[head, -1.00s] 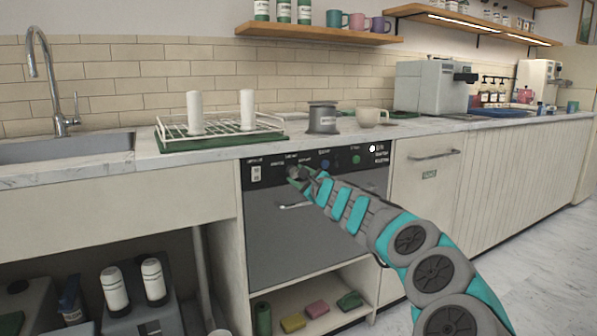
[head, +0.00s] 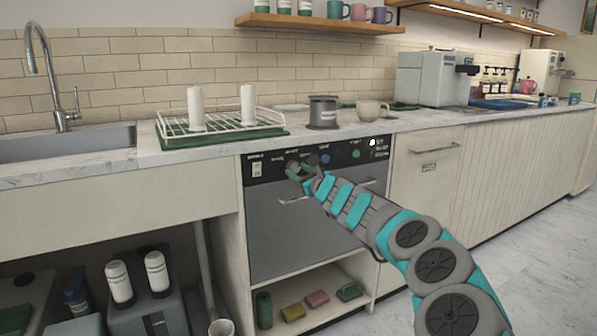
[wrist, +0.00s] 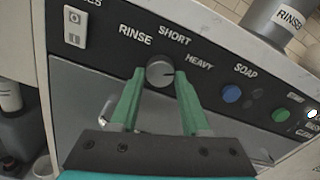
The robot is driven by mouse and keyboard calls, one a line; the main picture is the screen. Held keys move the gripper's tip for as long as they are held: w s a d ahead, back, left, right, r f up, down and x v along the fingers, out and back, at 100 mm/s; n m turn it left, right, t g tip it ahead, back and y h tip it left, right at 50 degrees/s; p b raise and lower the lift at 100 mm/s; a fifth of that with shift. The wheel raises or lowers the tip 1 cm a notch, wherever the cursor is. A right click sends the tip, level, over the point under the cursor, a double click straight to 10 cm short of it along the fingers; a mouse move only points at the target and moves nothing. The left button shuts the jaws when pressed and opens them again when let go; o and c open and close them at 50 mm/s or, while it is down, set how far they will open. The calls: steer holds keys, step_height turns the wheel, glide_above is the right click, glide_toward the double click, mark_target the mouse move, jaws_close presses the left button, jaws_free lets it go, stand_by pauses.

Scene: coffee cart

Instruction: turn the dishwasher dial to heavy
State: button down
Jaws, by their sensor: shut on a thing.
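The dishwasher (head: 290,230) stands under the counter with a black control panel. Its round grey dial (wrist: 159,70) sits below the labels RINSE, SHORT and HEAVY. A dark mark on the dial seems to point right, toward the HEAVY side. My gripper (wrist: 160,76) has its two green fingers on either side of the dial, shut on it. In the head view my gripper (head: 298,171) reaches the panel's left half, and its fingers partly cover the dial.
A blue button (wrist: 231,93) by SOAP and a green button (wrist: 279,115) lie right of the dial. A white switch (wrist: 75,26) is at left. The dishwasher handle (head: 295,200) runs below the panel. A grey canister (head: 323,112) stands on the counter above.

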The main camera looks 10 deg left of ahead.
mark_target(296, 169)
steer(key=shift+f, duration=0.15)
steer(key=shift+c, duration=1.9)
jaws_free()
steer(key=shift+s, duration=0.1)
steer(key=shift+s+d, duration=0.35)
steer(key=shift+d, duration=0.1)
steer(key=shift+s+d+b, duration=0.2)
steer(key=shift+s+b, duration=0.25)
steer(key=shift+s, duration=0.15)
steer(key=shift+v, duration=0.85)
steer(key=b+v, duration=0.2)
steer(key=v, duration=0.1)
steer(key=shift+s+d, duration=0.25)
